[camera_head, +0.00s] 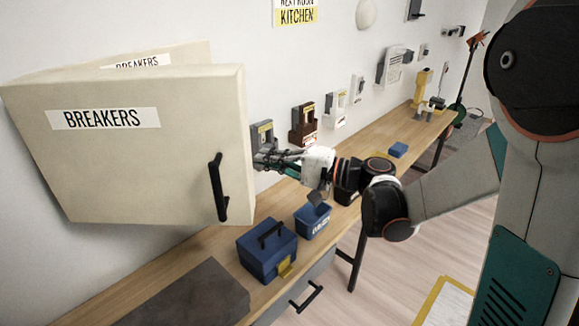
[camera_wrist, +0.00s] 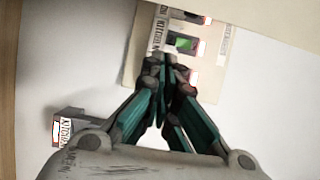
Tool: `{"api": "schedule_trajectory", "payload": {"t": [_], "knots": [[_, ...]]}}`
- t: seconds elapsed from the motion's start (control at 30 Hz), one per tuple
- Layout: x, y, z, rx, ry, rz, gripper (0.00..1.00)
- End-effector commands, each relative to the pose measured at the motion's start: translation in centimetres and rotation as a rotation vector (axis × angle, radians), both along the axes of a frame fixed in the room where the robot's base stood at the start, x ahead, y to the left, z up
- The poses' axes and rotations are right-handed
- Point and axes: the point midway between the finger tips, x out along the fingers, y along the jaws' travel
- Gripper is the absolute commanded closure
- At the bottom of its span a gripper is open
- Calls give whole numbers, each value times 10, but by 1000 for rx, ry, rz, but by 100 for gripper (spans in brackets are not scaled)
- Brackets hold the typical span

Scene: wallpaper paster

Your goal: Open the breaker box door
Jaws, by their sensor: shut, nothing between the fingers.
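The cream breaker box door (camera_head: 120,165) carries a BREAKERS label and a black handle (camera_head: 218,187) near its right edge. It stands out from the wall at an angle. Behind its top edge a second cream panel (camera_head: 190,54) with a partly hidden BREAKERS label shows. My gripper (camera_head: 258,160) is shut and empty, just right of the door's right edge, fingers pointing left. In the wrist view my gripper's closed fingertips (camera_wrist: 167,62) lie in front of a pale panel (camera_wrist: 140,75) with a small green patch. I cannot tell whether the fingers touch the door.
A wooden workbench (camera_head: 345,180) runs along the wall below. A blue toolbox (camera_head: 266,255) and a blue bin (camera_head: 312,222) stand on it beneath my arm. Several small devices, including a brown one (camera_head: 303,128), hang on the wall to the right. Floor at right is open.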

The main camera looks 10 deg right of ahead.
Motion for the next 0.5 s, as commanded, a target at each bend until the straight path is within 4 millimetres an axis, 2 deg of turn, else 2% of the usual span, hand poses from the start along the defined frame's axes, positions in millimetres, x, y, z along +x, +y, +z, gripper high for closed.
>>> {"api": "schedule_trajectory", "payload": {"t": [0.03,0.2,0.5], "knots": [[-1,6,-1,0,0,2,100],[-25,8,-1,0,0,0,100],[-38,11,0,0,0,0,100]]}}
